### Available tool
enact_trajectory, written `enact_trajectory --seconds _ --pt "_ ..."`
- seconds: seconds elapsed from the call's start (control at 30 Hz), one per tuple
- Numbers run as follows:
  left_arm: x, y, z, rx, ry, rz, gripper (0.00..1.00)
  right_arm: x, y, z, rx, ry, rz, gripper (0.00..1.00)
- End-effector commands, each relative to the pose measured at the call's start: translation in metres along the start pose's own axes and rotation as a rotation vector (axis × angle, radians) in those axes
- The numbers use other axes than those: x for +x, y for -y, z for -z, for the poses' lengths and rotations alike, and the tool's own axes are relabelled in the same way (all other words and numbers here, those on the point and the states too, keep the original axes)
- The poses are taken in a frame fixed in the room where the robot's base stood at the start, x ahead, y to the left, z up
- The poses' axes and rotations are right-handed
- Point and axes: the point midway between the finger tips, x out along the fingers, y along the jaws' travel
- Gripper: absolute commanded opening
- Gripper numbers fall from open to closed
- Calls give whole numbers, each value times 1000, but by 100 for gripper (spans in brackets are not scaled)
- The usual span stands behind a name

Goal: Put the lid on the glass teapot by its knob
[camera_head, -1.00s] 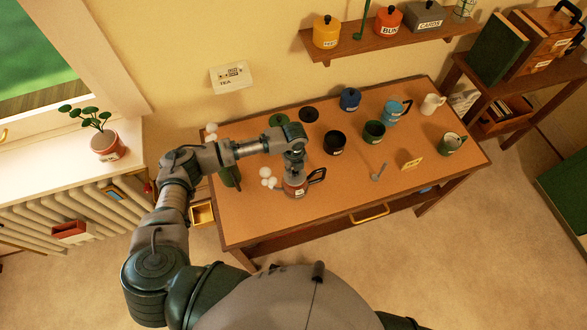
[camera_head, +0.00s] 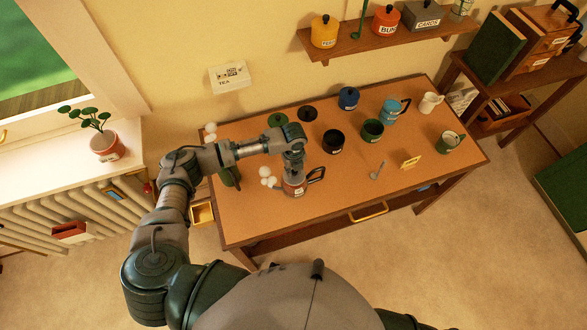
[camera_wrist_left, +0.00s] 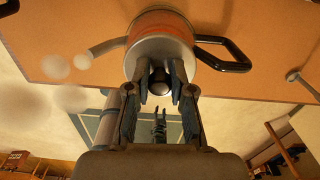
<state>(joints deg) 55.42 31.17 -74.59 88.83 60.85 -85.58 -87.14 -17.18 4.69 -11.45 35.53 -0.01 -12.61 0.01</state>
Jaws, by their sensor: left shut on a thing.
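The teapot (camera_head: 296,188), with an orange-red band and a black handle, stands near the front left of the desk. In the left wrist view the teapot (camera_wrist_left: 163,22) has its spout to the left and its handle to the right. My left gripper (camera_head: 294,172) is over the teapot, pointing down. In the wrist view my left gripper (camera_wrist_left: 160,84) is shut on the dark knob of the lid (camera_wrist_left: 146,64). The pale grey lid lines up with the teapot's mouth; whether it is fully seated I cannot tell. My right gripper is out of view.
A black pot (camera_head: 333,142), a green pot (camera_head: 372,131) and a blue jug (camera_head: 391,112) stand behind and to the right. A spoon (camera_head: 376,172) lies to the right.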

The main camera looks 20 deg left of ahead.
Motion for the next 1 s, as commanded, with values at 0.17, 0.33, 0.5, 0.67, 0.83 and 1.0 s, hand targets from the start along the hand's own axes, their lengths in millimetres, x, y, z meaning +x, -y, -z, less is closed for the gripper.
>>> enact_trajectory --seconds 0.17,0.33,0.5,0.67,0.83,1.0 --pt "0 0 0 0 0 0 0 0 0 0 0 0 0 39" --pt "-1 0 0 0 0 0 0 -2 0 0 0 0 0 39" --pt "-1 1 1 0 0 0 0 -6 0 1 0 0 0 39" --pt "-1 2 1 0 1 0 0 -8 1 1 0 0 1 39" --pt "0 2 1 1 1 0 0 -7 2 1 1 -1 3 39" --pt "0 1 1 1 0 0 24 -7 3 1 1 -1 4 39"
